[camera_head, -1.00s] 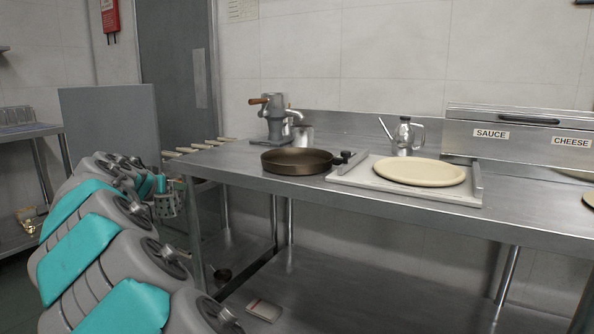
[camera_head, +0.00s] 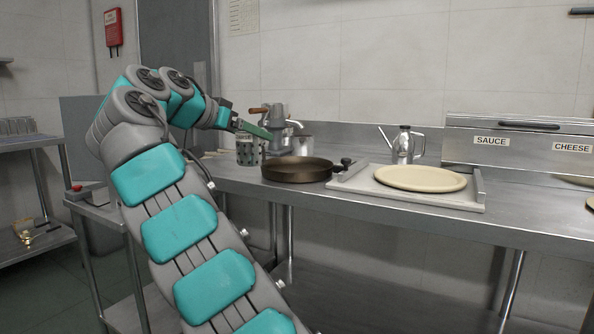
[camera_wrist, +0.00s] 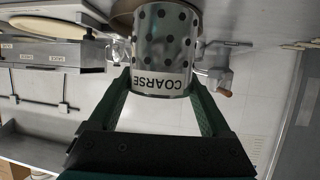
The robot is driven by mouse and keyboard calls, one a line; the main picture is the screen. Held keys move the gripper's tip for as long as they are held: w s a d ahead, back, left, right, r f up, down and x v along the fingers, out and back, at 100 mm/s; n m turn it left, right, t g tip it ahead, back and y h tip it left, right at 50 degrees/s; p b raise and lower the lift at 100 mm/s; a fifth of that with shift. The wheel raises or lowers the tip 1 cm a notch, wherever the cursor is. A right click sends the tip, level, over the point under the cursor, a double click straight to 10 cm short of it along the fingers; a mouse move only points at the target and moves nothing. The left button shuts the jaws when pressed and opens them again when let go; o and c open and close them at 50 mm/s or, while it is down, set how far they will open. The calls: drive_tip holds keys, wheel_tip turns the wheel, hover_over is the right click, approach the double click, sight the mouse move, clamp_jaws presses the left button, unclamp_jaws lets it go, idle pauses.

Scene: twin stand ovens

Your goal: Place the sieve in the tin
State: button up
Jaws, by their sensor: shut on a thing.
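The sieve (camera_head: 248,152) is a metal cylinder with dark round holes and a white band. In the wrist view its band reads COARSE, upside down, on the sieve (camera_wrist: 165,50). My gripper (camera_wrist: 160,95) is shut on it, with one green finger at each side. In the head view my gripper (camera_head: 252,130) holds it upright at the left end of the steel table, left of a wide brown round pan (camera_head: 297,171). A small plain metal can (camera_head: 304,143) stands behind the pan. I cannot tell which of these is the tin.
A grey grinder (camera_head: 277,122) with a wooden handle stands just behind the sieve. A tray (camera_head: 352,182) with a flat dough disc (camera_head: 420,178) and a spouted metal can (camera_head: 404,145) are to the right. Sauce and cheese bins (camera_head: 520,136) stand farther right.

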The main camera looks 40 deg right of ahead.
drive_tip(key=x, duration=0.5)
drive_tip(key=r+x, duration=0.1)
drive_tip(key=x, duration=0.4)
drive_tip(key=s+d+r+x, duration=0.1)
drive_tip(key=x, duration=0.5)
drive_tip(key=shift+d+r, duration=0.15)
drive_tip(key=shift+r, duration=0.1)
drive_tip(key=shift+w+f, duration=0.1)
drive_tip(key=shift+f, duration=0.55)
drive_tip(key=shift+f, duration=0.15)
drive_tip(key=o, duration=1.2)
drive_tip(key=shift+o, duration=0.2)
